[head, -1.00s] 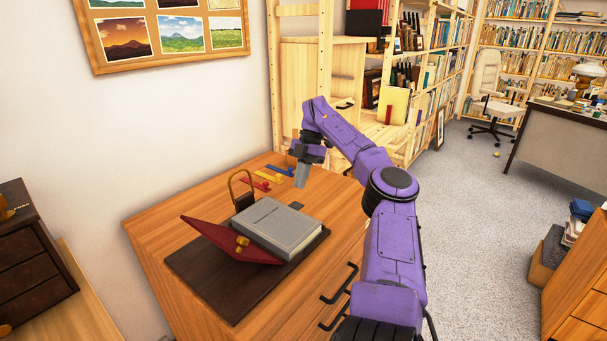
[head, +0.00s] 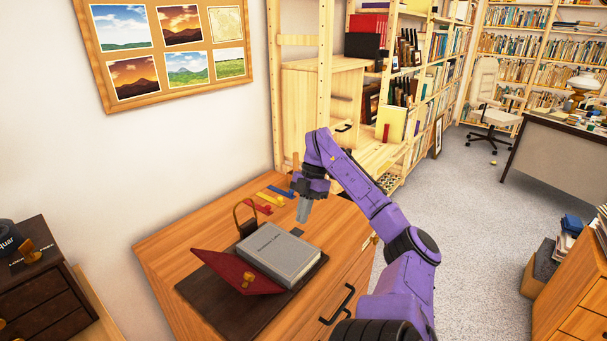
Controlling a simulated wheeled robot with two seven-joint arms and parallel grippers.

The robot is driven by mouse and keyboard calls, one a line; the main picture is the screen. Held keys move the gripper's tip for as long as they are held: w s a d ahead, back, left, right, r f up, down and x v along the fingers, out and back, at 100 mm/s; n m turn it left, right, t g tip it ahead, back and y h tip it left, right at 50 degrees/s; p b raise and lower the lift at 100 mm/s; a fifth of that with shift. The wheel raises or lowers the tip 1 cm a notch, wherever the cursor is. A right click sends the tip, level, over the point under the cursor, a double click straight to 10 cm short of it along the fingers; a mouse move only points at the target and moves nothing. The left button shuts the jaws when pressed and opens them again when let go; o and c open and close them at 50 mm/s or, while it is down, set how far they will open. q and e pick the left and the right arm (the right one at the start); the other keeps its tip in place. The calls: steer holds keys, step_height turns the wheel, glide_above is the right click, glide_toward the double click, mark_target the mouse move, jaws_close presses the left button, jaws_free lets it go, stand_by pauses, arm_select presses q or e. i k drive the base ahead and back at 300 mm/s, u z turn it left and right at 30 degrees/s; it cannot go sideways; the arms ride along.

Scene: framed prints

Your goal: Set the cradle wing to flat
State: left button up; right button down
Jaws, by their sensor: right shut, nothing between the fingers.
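The book cradle's dark base (head: 229,318) lies on the wooden cabinet top. Its red wing (head: 232,270) is tilted up on the left side, with a small brass knob (head: 248,278) near its lower right edge. A grey book (head: 279,255) rests on the cradle to the right of the wing. My right gripper (head: 302,215) is shut and empty, pointing down above the back right of the cabinet top, beyond the book and apart from the wing. My left gripper is out of view.
Red, yellow and blue flat pieces (head: 268,200) lie at the back of the cabinet top (head: 180,250). A dark drawer box (head: 40,285) stands at the left. Wooden shelves (head: 322,95) rise behind. Cabinet top left of the cradle is clear.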

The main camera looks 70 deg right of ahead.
mark_target(248, 279)
steer(key=k, duration=1)
